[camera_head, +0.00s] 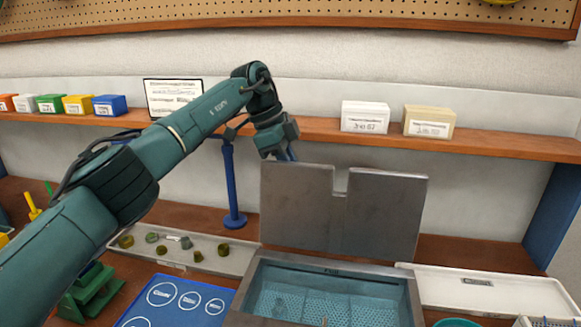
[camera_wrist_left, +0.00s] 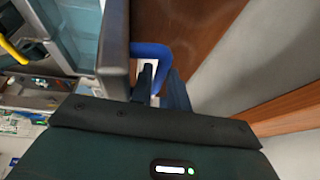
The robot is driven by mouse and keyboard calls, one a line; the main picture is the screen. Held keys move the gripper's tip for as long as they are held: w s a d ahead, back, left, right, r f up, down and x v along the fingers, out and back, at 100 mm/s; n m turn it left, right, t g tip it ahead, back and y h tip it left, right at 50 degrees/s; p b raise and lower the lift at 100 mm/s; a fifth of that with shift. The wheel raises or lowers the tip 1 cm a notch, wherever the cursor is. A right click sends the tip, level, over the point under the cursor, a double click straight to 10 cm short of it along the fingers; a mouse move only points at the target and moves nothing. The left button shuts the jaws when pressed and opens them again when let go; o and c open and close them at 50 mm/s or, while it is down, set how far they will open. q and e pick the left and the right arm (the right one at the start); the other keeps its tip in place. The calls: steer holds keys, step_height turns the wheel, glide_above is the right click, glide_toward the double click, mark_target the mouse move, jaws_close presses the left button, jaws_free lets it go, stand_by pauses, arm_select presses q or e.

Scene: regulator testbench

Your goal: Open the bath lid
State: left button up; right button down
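The bath (camera_head: 415,300) stands at the lower middle of the head view, and blue-tinted mesh shows inside it. Its grey metal lid (camera_head: 385,215), notched at the top middle, stands raised, nearly upright, at the bath's back edge. In the left wrist view the lid (camera_wrist_left: 114,45) shows nearly edge-on beside my left gripper's fingers (camera_wrist_left: 159,88). A blue part (camera_wrist_left: 152,54) lies at the fingertips; I cannot tell whether they grip it. My right gripper is out of view.
A blue stand (camera_head: 229,185) is left of the lid. A tray with small greenish parts (camera_head: 240,262) lies left of the bath, and a white tray (camera_head: 480,288) lies right. The shelf (camera_head: 325,131) with boxes runs behind the lid.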

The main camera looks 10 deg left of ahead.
arm_select(q)
steer(key=o, duration=0.3)
steer(key=v, duration=0.7)
steer(key=shift+a+r, duration=0.1)
steer(key=shift+r, duration=0.2)
